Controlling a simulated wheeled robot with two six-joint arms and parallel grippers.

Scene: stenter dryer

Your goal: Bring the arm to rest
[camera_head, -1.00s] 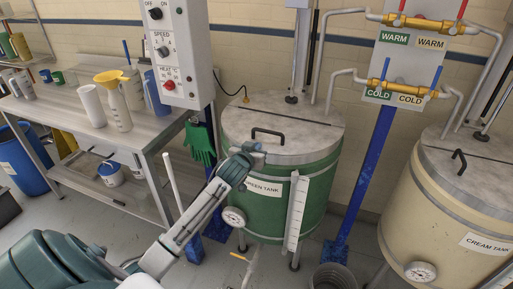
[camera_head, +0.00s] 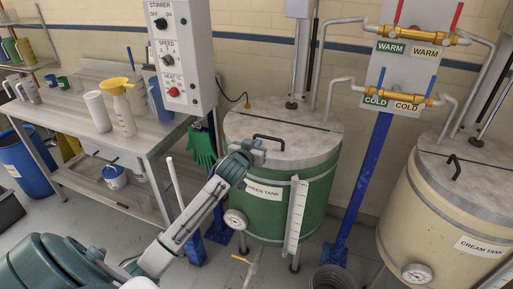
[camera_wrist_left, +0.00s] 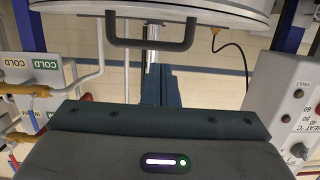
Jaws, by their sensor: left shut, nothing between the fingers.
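My left arm comes in from the lower left in the head view, and its gripper (camera_head: 255,150) is raised in front of the green tank (camera_head: 262,212). The gripper is shut and empty. In the head view its tip overlaps the tank's upper front edge, below the dark lid handle (camera_head: 268,142). In the left wrist view my shut fingers (camera_wrist_left: 158,84) point toward the tank's lid handle (camera_wrist_left: 150,42); I cannot tell the exact gap. My right gripper is not in view.
A control box (camera_head: 178,50) with knobs hangs left of the tank. A metal bench (camera_head: 150,135) with jugs and bottles stands at the left. The cream tank (camera_head: 440,225) is at the right. Warm and cold valves (camera_head: 405,100) hang between the tanks. A dark bucket (camera_head: 333,278) stands on the floor.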

